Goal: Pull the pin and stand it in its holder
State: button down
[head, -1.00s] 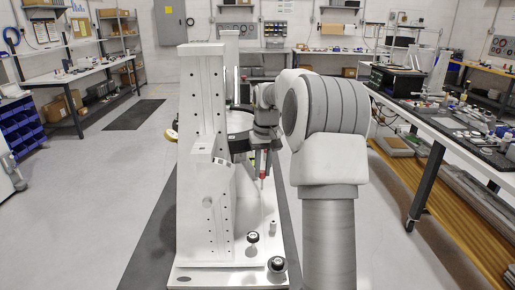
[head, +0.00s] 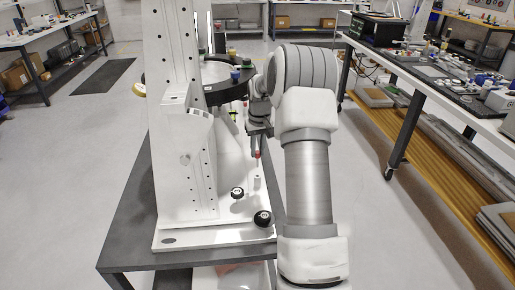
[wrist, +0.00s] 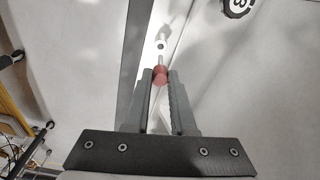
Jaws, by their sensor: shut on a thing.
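My gripper (head: 258,150) is shut on the red-headed pin (head: 257,156) in the head view. In the wrist view my gripper (wrist: 161,78) has its two fingers on either side of the pin's red head (wrist: 160,76), and a thin metal shaft points away from it. A small light cylinder, seemingly the holder (head: 257,182), stands on the white base plate just below the pin. In the wrist view the holder (wrist: 161,44) lies nearly in line with the shaft. I cannot tell whether the shaft tip is in it or just above it.
Two black knobs (head: 237,193) (head: 262,218) stand on the base plate near the holder. The tall white fixture (head: 172,60) rises to the left. A dark ring (head: 225,92) with coloured caps sits behind my gripper. A cluttered bench (head: 440,75) is at right.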

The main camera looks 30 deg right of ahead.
aim_at(258, 153)
jog(key=shift+f+b, duration=1.05)
jog(key=shift+f, duration=0.7)
jog(key=shift+f+b, duration=1.35)
jog(key=shift+f, duration=1.05)
jog(key=c, duration=0.7)
grip_release()
jog(key=r, duration=0.5)
jog(key=s+r+p, duration=0.1)
jog(key=r, duration=0.5)
jog(key=s+r, duration=0.1)
jog(key=r, duration=0.5)
jog(key=shift+a+r, duration=0.15)
jog(key=shift+a, duration=0.1)
